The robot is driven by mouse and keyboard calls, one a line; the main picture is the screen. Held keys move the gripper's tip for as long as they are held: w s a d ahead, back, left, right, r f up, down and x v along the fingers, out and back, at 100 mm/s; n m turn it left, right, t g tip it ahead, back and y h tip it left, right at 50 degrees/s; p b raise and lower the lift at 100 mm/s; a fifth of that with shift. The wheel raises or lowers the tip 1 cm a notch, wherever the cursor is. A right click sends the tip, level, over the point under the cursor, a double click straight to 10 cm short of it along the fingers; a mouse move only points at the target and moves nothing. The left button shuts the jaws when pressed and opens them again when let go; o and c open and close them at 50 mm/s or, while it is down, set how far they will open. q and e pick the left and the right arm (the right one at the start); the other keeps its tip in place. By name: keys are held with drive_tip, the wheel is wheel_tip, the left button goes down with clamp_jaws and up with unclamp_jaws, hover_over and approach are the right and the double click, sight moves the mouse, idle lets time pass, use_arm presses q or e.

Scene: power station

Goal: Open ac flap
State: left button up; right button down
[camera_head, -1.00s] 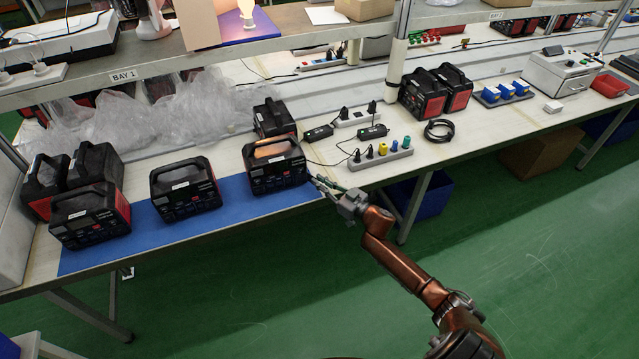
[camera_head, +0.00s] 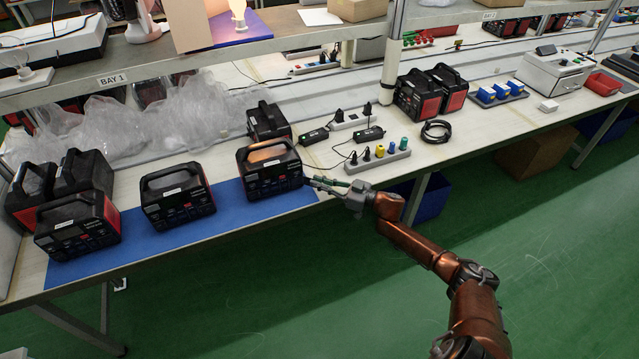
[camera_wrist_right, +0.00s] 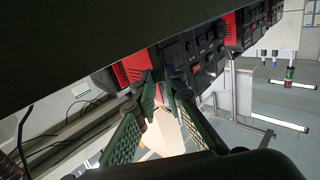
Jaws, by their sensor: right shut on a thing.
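A black and red power station (camera_head: 273,182) stands at the right end of the blue mat. My right gripper (camera_head: 312,183) is at its right front edge, with the fingers pointing left toward the front panel. In the right wrist view the station's dark front panel (camera_wrist_right: 205,48) fills the upper middle, with its red side beside it. The gripper's green fingers (camera_wrist_right: 161,85) come together at the panel's edge. They are shut on a small part there, taken as the ac flap, which is mostly hidden between the tips. My left gripper is not in view.
Two more power stations (camera_head: 178,197) (camera_head: 78,228) stand along the blue mat (camera_head: 235,205), with others behind. A grey strip with coloured plugs (camera_head: 378,163) lies just right of my gripper. Black chargers and cables lie behind it. The green floor in front is clear.

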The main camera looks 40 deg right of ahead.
drive_tip(key=c, duration=2)
unclamp_jaws()
drive_tip(key=shift+c, duration=0.2)
drive_tip(key=v, duration=1.2)
drive_tip(key=shift+d, duration=0.1)
